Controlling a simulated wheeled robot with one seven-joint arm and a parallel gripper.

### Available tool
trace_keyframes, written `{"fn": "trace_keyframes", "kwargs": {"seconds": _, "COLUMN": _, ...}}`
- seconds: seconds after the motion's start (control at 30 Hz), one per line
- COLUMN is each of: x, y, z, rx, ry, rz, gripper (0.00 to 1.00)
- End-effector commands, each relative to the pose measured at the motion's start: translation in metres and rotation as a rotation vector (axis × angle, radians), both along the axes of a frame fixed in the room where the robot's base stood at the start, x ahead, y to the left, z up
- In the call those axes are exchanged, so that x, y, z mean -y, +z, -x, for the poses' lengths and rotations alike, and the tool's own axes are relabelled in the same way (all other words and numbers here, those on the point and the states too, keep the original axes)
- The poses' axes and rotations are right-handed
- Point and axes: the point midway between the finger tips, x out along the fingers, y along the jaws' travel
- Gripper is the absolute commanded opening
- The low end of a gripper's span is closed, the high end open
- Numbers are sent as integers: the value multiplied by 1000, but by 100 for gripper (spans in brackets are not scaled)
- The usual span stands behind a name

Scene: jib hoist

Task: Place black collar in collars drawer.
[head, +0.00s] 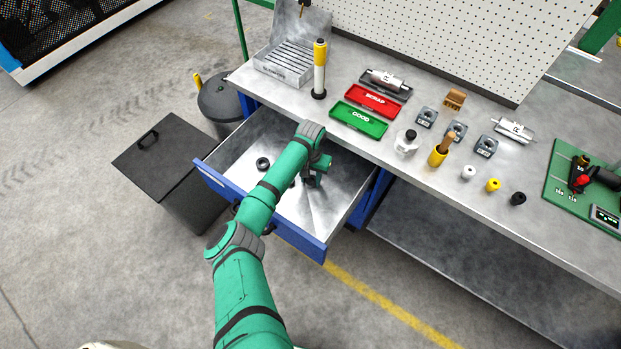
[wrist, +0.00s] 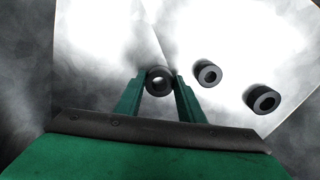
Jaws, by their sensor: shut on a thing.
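The collars drawer (head: 333,225) stands pulled open under the bench, with a blue front and a bare metal floor. My gripper (head: 314,181) is down inside it, towards its right side. In the wrist view my gripper (wrist: 160,84) is shut on a black collar (wrist: 159,79), a short dark ring held between the two green fingertips. I cannot tell whether it touches the drawer floor. Two more black collars, a nearer one (wrist: 207,73) and a farther one (wrist: 264,99), lie apart from it in the drawer. One of them shows in the head view (head: 262,163).
A white collar (head: 468,172), a yellow collar (head: 493,184) and another black collar (head: 518,198) stand on the bench top. A red tray (head: 372,101) and a green tray (head: 359,119) lie behind the drawer. A dark bin (head: 165,160) stands left of the drawer.

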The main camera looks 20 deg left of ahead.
Motion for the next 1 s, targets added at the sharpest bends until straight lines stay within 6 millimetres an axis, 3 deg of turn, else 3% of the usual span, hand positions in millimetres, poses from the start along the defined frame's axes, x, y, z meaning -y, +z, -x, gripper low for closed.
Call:
{"fn": "trace_keyframes", "kwargs": {"seconds": 0.4, "x": -1, "y": -5, "z": 0, "rx": 0, "ry": 1, "rz": 1, "gripper": 7}}
{"fn": "trace_keyframes", "kwargs": {"seconds": 0.43, "x": -1, "y": -4, "z": 0, "rx": 0, "ry": 1, "rz": 1, "gripper": 42}}
{"fn": "trace_keyframes", "kwargs": {"seconds": 0.5, "x": -1, "y": -4, "z": 0, "rx": 0, "ry": 1, "rz": 1, "gripper": 54}}
{"fn": "trace_keyframes", "kwargs": {"seconds": 0.8, "x": -1, "y": -3, "z": 0, "rx": 1, "ry": 1, "rz": 0, "gripper": 54}}
{"fn": "trace_keyframes", "kwargs": {"seconds": 1.0, "x": 0, "y": 16, "z": 0, "rx": 2, "ry": 1, "rz": 2, "gripper": 54}}
